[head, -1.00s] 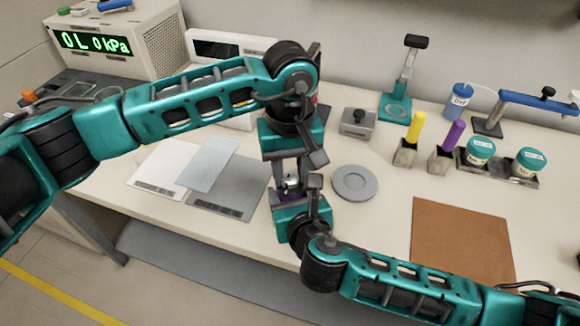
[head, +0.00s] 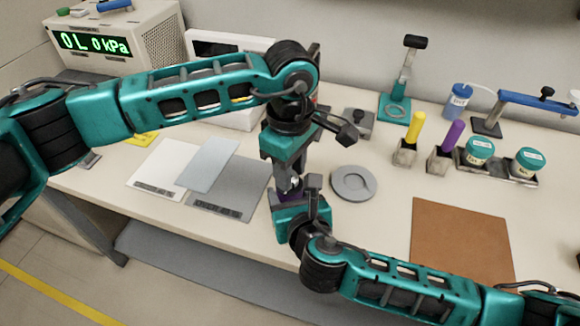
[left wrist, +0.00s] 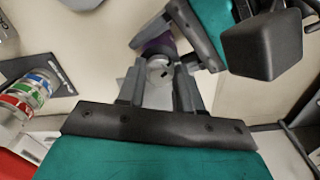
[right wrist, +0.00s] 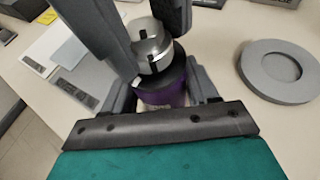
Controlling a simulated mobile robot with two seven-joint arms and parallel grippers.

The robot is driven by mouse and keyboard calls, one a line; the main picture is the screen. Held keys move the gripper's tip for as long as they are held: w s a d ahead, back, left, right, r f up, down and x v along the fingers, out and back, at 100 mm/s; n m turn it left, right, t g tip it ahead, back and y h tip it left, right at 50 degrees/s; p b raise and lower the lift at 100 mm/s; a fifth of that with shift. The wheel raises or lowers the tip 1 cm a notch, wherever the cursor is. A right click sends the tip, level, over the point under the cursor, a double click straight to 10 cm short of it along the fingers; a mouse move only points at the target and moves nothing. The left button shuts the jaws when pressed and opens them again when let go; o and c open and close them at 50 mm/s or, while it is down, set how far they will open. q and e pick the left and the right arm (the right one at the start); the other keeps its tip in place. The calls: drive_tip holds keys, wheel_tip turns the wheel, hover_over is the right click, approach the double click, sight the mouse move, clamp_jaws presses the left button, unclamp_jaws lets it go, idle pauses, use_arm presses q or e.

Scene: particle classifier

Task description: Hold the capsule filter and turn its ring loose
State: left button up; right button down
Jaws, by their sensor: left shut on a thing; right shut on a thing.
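The capsule filter has a purple body (right wrist: 165,92) with a silver metal ring (right wrist: 150,52) on top, seen best in the right wrist view. It stands upright between my two grippers. My right gripper (right wrist: 163,95) is shut on the purple body from the side; it shows low in the head view (head: 295,203). My left gripper (head: 287,178) points down from above and is shut on the silver ring. In the left wrist view the ring (left wrist: 160,72) sits between its fingers. In the head view the filter is mostly hidden by the grippers.
A round grey dish (head: 353,184) is close to the right of the grippers. Grey and white sheets (head: 228,190) lie to the left. A brown mat (head: 462,243) is at front right. Holders with yellow and purple tools (head: 440,160) and teal-lidded jars (head: 480,150) stand farther right.

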use_arm(q)
drive_tip(key=n, duration=0.6)
drive_tip(key=shift+f+n, duration=0.1)
drive_tip(key=shift+n, duration=0.2)
drive_tip(key=n, duration=0.5)
drive_tip(key=shift+f, duration=0.1)
drive_tip(key=n, duration=0.5)
drive_tip(key=shift+w+a+n, duration=0.1)
drive_tip(key=shift+n, duration=0.3)
drive_tip(key=n, duration=0.5)
drive_tip(key=shift+n, duration=0.3)
drive_tip(key=o, duration=1)
drive_tip(key=shift+o, duration=0.2)
